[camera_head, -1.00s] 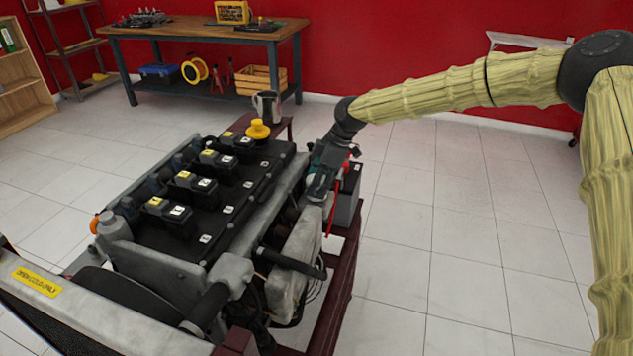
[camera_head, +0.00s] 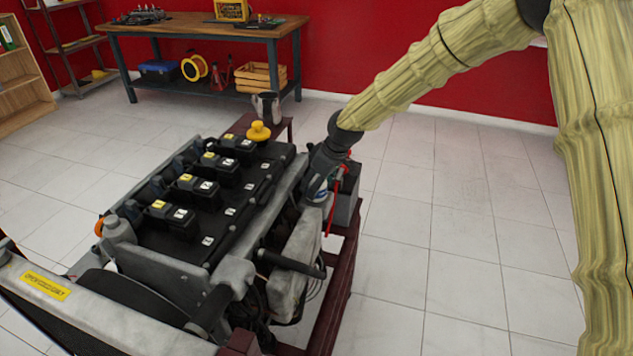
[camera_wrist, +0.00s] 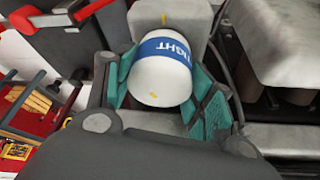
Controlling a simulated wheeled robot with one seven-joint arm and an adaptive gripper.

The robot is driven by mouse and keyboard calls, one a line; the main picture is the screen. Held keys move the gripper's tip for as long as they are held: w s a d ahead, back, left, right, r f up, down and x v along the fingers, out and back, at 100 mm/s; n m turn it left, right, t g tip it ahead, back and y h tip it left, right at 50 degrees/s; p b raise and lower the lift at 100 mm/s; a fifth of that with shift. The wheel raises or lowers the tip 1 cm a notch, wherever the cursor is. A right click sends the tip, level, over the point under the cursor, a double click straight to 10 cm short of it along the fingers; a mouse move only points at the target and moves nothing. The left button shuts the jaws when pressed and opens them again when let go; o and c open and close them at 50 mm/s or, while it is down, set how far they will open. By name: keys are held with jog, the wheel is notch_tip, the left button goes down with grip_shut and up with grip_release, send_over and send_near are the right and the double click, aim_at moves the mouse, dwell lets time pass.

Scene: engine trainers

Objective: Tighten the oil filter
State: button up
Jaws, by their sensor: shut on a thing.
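The oil filter (camera_wrist: 163,77) is a white cylinder with a blue band lettered "TIGHT" in the wrist view. My gripper (camera_wrist: 163,88) is shut on the filter, with a green-padded finger on each side. In the head view my gripper (camera_head: 318,187) is at the right side of the engine (camera_head: 215,200). There the filter (camera_head: 320,193) is only partly seen, mostly hidden by the gripper and engine.
The engine stands on a dark red stand (camera_head: 335,300). A battery (camera_head: 346,200) with a red cable is close beside my gripper. A metal jug (camera_head: 266,106) is behind the engine. A workbench (camera_head: 200,28) is along the red wall. The floor at right is clear.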

jog(key=shift+w+r+m, duration=0.15)
jog(key=shift+m, duration=0.25)
jog(key=o, duration=1)
jog(key=v, duration=1.2)
jog(key=shift+s, duration=0.25)
jog(key=shift+a, duration=0.1)
